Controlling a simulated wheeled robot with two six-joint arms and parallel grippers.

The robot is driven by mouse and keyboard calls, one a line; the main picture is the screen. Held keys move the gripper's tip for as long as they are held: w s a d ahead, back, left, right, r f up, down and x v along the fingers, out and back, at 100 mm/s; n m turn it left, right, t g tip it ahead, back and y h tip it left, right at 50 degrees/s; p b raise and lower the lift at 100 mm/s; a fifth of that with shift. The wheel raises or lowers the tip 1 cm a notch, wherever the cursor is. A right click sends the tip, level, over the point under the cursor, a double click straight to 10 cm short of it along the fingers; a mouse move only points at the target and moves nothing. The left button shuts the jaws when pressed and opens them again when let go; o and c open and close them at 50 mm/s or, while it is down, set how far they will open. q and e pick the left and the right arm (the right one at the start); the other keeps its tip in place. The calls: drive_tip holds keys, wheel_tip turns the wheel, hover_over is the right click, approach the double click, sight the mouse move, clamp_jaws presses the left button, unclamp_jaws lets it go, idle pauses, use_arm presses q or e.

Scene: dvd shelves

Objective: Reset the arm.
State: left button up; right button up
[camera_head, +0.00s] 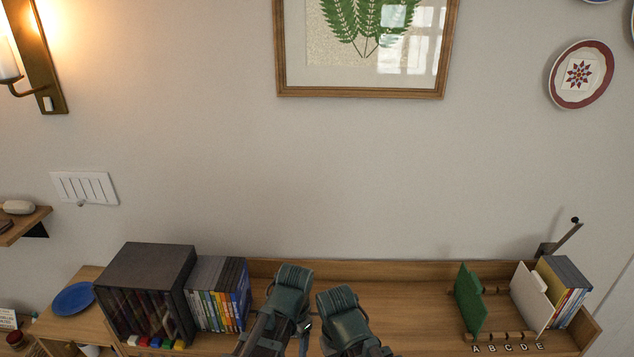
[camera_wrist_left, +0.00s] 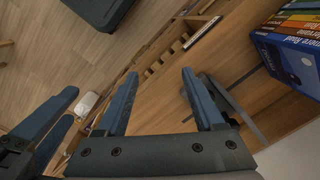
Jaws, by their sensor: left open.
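In the left wrist view my left gripper (camera_wrist_left: 160,73) is open, with its two blue fingers apart and nothing between them. My right gripper (camera_wrist_left: 70,105) shows at the left edge of that view, its blue fingers also apart with nothing seen between them. In the head view my left arm (camera_head: 290,290) and right arm (camera_head: 342,312) rise side by side at the bottom centre, in front of the wooden shelf (camera_head: 400,310). The fingers are not clearly seen there.
A dark case box (camera_head: 150,270) and a row of cases (camera_head: 220,290) stand left of my arms. A green divider (camera_head: 468,298), a white divider (camera_head: 528,298) and more cases (camera_head: 565,282) stand right. Shelf space between is clear. A blue plate (camera_head: 73,298) lies far left.

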use_arm(q)
drive_tip(key=s+f+n+b, duration=0.4)
drive_tip(key=s+f+b, duration=0.2)
drive_tip(key=f, duration=0.2)
drive_tip(key=shift+s+f+b, duration=0.25)
drive_tip(key=shift+b, duration=0.15)
use_arm(e)
wheel_tip(320, 180, down, 9)
drive_tip(key=shift+r, duration=0.2)
